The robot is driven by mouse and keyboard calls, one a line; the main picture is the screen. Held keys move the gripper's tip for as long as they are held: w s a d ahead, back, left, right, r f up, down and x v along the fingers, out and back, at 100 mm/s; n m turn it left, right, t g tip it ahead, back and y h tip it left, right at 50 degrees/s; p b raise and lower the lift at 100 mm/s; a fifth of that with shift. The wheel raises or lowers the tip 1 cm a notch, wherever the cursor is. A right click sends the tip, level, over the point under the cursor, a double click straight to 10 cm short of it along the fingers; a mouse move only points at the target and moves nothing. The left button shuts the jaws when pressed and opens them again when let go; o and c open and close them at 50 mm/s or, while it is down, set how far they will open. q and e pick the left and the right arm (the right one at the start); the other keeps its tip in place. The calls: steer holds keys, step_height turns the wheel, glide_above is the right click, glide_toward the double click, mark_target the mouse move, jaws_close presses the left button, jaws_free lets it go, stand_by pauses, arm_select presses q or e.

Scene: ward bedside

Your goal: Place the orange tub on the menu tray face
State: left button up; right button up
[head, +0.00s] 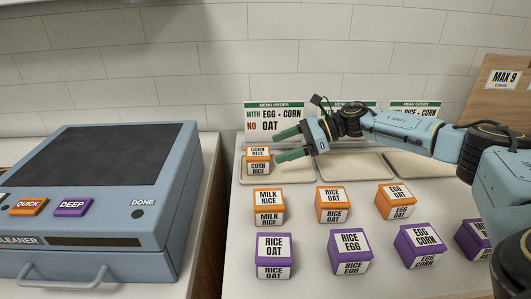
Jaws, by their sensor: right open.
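An orange tub labelled corn, rice (258,169) sits upright at the left end of the left menu tray (295,178). My right gripper (280,147) is open, its green fingers pointing left just right of this tub and apart from it or barely beside it; the exact gap is hard to tell. Other orange tubs stand in a row in front of the trays: milk rice (269,217), rice oat (335,215) and egg oat (401,212). The menu card (274,119) behind the left tray reads with egg + corn, no oat. My left gripper is out of view.
Purple tubs, such as rice oat (274,271) and rice egg (350,266), line the front. The middle tray (355,174) looks empty; my right arm partly covers the right tray (410,168). A blue cleaner machine (100,241) fills the left. A wooden board (497,94) stands back right.

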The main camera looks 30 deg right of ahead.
steer(key=shift+v, duration=2.3)
